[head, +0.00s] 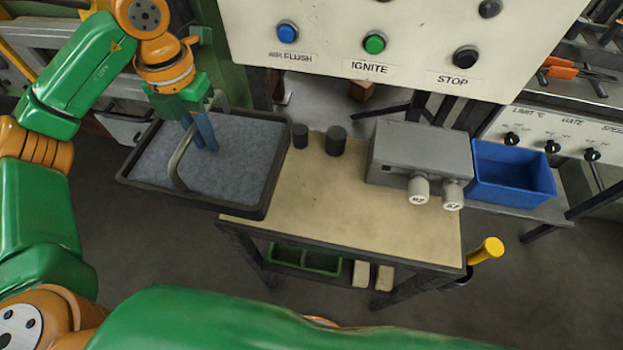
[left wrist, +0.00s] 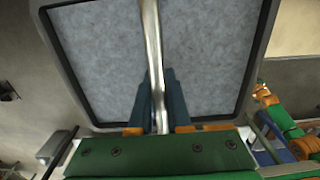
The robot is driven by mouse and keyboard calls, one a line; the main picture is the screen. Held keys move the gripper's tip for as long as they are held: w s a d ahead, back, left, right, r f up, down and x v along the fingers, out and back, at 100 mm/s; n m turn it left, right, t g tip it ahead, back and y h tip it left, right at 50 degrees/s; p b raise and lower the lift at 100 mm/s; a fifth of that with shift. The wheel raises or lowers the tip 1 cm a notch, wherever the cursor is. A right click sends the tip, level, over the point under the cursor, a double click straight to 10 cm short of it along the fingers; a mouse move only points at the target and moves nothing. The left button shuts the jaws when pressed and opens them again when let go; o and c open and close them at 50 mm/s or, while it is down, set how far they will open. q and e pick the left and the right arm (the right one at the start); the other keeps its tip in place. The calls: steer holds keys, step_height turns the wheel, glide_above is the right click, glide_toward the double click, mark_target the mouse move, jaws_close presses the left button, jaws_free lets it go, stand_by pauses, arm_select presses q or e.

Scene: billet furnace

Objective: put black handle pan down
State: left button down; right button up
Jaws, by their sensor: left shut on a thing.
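The pan (head: 240,165) is a wide, shallow, rectangular tray with a dark rim and a speckled grey inside. A grey metal handle (head: 178,160) arches over it. My left gripper (head: 205,146) points down over the pan, its blue fingers shut on the handle. In the left wrist view, the handle (left wrist: 152,45) runs between the two fingers (left wrist: 156,80), with the pan (left wrist: 215,60) below. The pan overlaps the left end of the table in the head view; I cannot tell whether it touches it. My right gripper is not in view.
The beige table (head: 340,220) has a clear middle and front. Two dark cylinders (head: 336,140) stand near its back edge, close to the pan. A grey box (head: 420,150) with white knobs and a blue bin (head: 510,172) are to the right. A button panel (head: 400,40) hangs behind.

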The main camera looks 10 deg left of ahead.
arm_select(q)
steer(key=p, duration=0.1)
glide_above(252, 171)
step_height(252, 171, down, 2)
steer(key=shift+f, duration=0.15)
steer(key=d+f, duration=0.2)
steer(key=f, duration=0.1)
steer(key=w+d+f+p, duration=0.1)
steer(key=d+f, duration=0.1)
steer(key=f, duration=0.1)
steer(key=d+f, duration=0.2)
steer(key=f, duration=0.1)
steer(key=shift+w+f+p, duration=0.2)
steer(key=shift+w+p, duration=0.05)
steer(key=shift+p, duration=0.15)
steer(key=shift+w+f, duration=0.1)
steer(key=shift+f, duration=0.2)
steer(key=c, duration=0.9)
jaws_free()
steer(key=shift+o, duration=0.2)
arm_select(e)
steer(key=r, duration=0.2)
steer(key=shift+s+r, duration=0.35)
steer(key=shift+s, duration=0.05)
arm_select(q)
step_height(252, 171, up, 12)
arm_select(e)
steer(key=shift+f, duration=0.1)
